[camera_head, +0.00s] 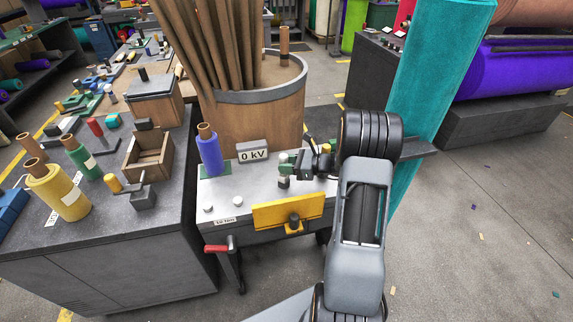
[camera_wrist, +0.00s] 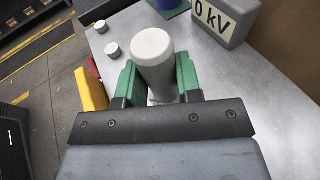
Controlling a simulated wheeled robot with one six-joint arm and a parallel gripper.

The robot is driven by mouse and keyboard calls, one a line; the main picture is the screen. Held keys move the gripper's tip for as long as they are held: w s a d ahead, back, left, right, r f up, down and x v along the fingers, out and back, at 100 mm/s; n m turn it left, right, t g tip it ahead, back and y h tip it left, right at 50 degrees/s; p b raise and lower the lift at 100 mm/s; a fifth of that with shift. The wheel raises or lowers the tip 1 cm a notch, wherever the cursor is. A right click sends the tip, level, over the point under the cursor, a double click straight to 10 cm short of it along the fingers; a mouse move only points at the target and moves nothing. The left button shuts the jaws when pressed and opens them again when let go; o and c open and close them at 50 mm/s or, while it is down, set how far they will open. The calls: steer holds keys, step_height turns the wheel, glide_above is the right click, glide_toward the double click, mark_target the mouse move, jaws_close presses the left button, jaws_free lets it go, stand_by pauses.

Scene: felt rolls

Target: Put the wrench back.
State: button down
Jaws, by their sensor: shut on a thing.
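My gripper (camera_head: 287,163) is above the right part of a grey cart top (camera_head: 240,187). In the wrist view my gripper (camera_wrist: 157,78) has its green fingers on both sides of a pale grey, round-topped cylinder (camera_wrist: 153,47), shut on it. The cylinder stands upright between the fingers; its lower end is hidden, so I cannot tell whether it touches the cart top. I cannot make out a clear wrench shape, and cannot tell whether the cylinder is part of one. A red handle (camera_head: 217,247) is at the cart's front left.
A "0 kV" sign (camera_head: 253,151) and a blue roll (camera_head: 209,151) stand at the cart's back. A yellow plate (camera_head: 288,213) is at its front. A wooden barrel (camera_head: 262,118) of tubes stands behind. A teal roll (camera_head: 432,80) rises right of my arm.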

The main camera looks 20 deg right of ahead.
steer(key=shift+f, duration=0.1)
steer(key=c, duration=0.7)
jaws_free()
steer(key=shift+d, duration=0.1)
steer(key=v, duration=1.2)
